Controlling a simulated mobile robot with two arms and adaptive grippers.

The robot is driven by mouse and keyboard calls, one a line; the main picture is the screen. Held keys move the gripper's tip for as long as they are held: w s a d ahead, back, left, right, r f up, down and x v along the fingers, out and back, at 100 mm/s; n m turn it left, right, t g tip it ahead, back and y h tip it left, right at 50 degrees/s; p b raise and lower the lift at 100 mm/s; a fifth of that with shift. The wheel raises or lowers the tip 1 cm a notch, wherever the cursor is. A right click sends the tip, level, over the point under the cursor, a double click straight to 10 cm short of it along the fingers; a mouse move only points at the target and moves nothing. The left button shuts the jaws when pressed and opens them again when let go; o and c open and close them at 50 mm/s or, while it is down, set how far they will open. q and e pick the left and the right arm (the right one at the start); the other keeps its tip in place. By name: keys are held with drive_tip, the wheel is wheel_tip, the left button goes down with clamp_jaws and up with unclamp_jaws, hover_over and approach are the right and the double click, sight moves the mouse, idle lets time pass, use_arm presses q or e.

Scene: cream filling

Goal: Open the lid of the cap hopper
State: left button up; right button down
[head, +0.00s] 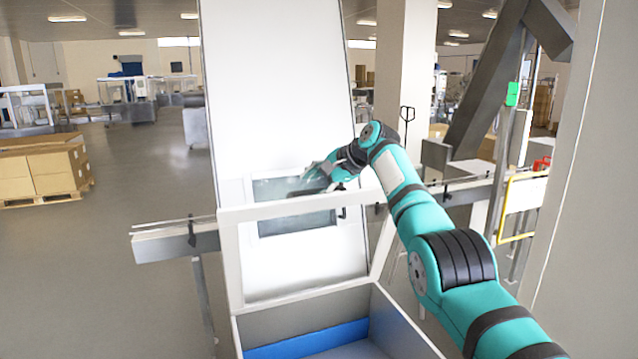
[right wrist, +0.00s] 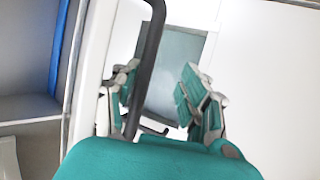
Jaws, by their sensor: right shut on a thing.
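The cap hopper (head: 405,325) is an open-topped white box with a blue inner band, at the bottom of the head view. Its lid, a white frame (head: 228,262), stands raised above the box. A dark handle (right wrist: 150,60) runs between the fingers of my right gripper (right wrist: 160,95) in the right wrist view. My right gripper (head: 322,178) is shut on this handle, at the lid's upper edge. The grip contact is mostly hidden in the head view. My left gripper is not in view.
A tall white panel (head: 275,90) with a grey window (head: 290,222) stands close behind the gripper. A metal rail (head: 175,242) passes at lid height. White pillars (head: 405,70) stand at the right. Stacked boxes (head: 40,172) are far left, with open floor before them.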

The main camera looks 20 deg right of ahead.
drive_tip(key=shift+w+f, duration=0.15)
drive_tip(key=shift+f, duration=0.15)
drive_tip(key=c, duration=1.3)
unclamp_jaws()
drive_tip(key=shift+w, duration=0.1)
drive_tip(key=shift+c, duration=0.2)
drive_tip(key=shift+w, duration=0.65)
